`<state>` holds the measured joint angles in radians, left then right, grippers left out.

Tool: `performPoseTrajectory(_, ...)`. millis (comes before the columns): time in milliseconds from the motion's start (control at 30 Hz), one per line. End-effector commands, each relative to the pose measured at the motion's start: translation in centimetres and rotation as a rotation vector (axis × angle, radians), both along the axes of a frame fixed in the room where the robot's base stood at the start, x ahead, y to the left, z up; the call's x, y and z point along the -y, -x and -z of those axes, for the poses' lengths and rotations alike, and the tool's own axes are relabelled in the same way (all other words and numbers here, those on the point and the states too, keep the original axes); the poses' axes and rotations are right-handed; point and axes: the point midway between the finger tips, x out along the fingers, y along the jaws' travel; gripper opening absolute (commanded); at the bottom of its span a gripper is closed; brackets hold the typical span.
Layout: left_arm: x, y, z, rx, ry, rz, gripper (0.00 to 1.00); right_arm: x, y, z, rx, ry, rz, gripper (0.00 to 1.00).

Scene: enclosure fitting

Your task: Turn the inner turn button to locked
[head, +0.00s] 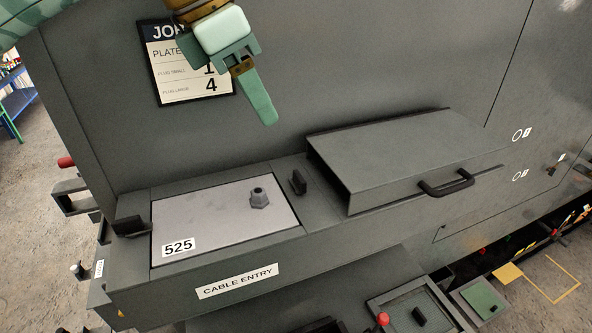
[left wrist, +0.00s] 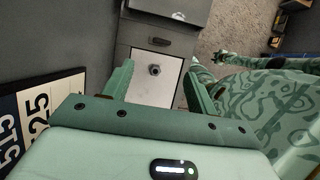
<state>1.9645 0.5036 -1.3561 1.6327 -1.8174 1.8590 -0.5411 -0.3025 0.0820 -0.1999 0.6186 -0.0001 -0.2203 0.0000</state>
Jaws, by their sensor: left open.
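The grey plate (head: 205,222) marked 525 lies in the cable entry opening, with a hex fitting (head: 259,198) on it. A black turn button (head: 298,182) sits beside the plate's right edge, on the lid side, its length along that edge and apparently clear of the plate. I take it as the inner one. It also shows in the left wrist view (left wrist: 160,41). Another black turn button (head: 130,226) is at the plate's left edge. My left gripper (head: 243,78) is open and empty, above and behind the plate. My right gripper is out of view.
A sloped grey lid (head: 405,150) with a black handle (head: 446,184) rises right of the inner button. A job card (head: 180,75) is on the wall behind my left gripper. The space above the plate is clear. A bracket (head: 75,195) juts out at left.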

Motion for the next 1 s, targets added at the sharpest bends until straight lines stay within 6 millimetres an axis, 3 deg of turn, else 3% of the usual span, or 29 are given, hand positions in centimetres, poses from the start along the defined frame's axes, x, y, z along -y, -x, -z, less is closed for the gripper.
performPoseTrajectory(300, 2.8, -1.0, 7.2, -0.006, -0.001, 0.004, 0.58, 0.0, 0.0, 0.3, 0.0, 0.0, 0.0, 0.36)
performPoseTrajectory(533, 4.5, -1.6, 11.6, -0.003, 0.0, 0.002, 0.58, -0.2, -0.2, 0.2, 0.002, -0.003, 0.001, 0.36)
performPoseTrajectory(700, 5.1, -2.0, 13.3, -0.002, 0.001, 0.001, 0.58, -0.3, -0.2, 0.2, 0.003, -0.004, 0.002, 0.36)
performPoseTrajectory(1000, 5.3, -2.1, 13.7, 0.0, 0.001, 0.001, 0.58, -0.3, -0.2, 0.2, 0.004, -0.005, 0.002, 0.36)
